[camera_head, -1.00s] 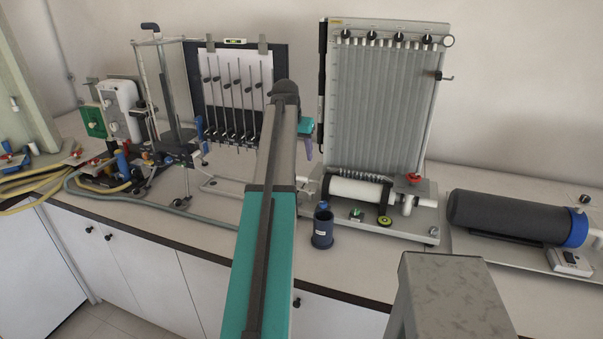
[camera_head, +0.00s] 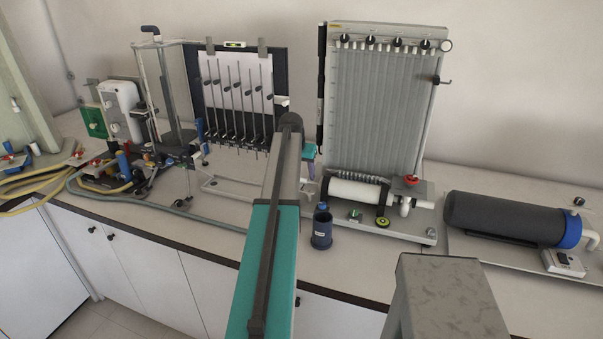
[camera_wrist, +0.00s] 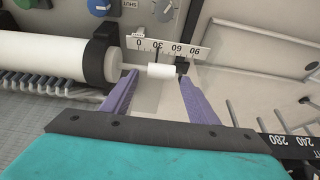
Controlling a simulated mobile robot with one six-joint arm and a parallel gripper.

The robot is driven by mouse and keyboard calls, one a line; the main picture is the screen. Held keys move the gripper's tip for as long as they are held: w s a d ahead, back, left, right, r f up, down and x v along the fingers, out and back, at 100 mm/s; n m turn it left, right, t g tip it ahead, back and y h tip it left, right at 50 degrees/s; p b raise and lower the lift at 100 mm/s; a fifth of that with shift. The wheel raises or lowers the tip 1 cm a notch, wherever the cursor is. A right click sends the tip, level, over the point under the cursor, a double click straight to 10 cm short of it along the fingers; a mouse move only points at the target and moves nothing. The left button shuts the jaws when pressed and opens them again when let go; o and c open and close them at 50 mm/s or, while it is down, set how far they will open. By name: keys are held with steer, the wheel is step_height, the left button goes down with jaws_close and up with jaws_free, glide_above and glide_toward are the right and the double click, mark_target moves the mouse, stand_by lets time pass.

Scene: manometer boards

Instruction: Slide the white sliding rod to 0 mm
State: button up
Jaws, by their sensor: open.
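The white sliding rod (camera_wrist: 161,71) shows in the wrist view as a short white cylinder, below a white scale plate (camera_wrist: 165,48) marked 0, 30, 60 and 90. It lies roughly under the 30 to 60 stretch; the exact reading is unclear. To its left is a large white cylinder (camera_wrist: 50,58) with a black end ring; the cylinder also shows in the head view (camera_head: 355,191). My gripper (camera_wrist: 158,78) is open, its purple fingers on either side of the rod with gaps visible. In the head view my arm hides most of the gripper and the rod.
The tall grey manometer board (camera_head: 375,105) rises behind the white cylinder. A board with several thin rods (camera_head: 238,85) stands to the left. A dark cylinder (camera_head: 505,218) lies at right.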

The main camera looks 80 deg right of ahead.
steer(key=shift+x, duration=0.75)
steer(key=shift+c, duration=0.2)
